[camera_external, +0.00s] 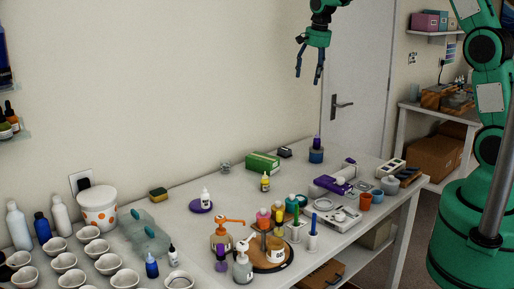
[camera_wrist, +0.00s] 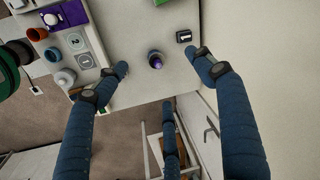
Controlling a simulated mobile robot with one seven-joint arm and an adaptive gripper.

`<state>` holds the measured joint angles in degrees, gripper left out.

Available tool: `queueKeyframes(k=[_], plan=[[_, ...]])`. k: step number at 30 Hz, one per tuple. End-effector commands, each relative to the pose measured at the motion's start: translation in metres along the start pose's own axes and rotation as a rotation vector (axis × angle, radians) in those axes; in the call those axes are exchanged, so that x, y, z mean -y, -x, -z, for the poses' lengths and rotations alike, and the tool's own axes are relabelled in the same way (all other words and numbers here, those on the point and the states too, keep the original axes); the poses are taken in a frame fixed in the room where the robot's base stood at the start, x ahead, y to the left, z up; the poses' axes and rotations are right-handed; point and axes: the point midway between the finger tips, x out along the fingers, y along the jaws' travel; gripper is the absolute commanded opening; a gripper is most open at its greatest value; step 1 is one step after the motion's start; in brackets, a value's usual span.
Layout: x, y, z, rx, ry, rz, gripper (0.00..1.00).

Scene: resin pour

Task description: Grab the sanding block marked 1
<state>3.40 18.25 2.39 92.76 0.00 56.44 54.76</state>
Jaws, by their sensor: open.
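My gripper (camera_external: 309,81) hangs high above the far end of the table, fingers pointing down, open and empty. In the wrist view my gripper (camera_wrist: 159,61) has its blue fingers spread wide.
A purple-topped bottle (camera_external: 316,150) stands right of the block; it also shows in the wrist view (camera_wrist: 156,60). The green box (camera_external: 262,163) is at its left. A door (camera_external: 355,70) stands behind.

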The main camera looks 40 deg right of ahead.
Motion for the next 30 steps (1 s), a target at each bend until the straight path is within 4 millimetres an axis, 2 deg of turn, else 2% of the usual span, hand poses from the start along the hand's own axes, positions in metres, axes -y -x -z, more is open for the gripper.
queueKeyframes(k=[6,15,24,30], plan=[[0.029,-0.046,0.027,0.019,-0.111,-0.033,0.69],[0.059,-0.117,0.058,0.039,-0.267,-0.078,0.69],[0.078,-0.195,0.083,0.052,-0.421,-0.125,0.69],[0.084,-0.243,0.094,0.057,-0.512,-0.152,0.69]])
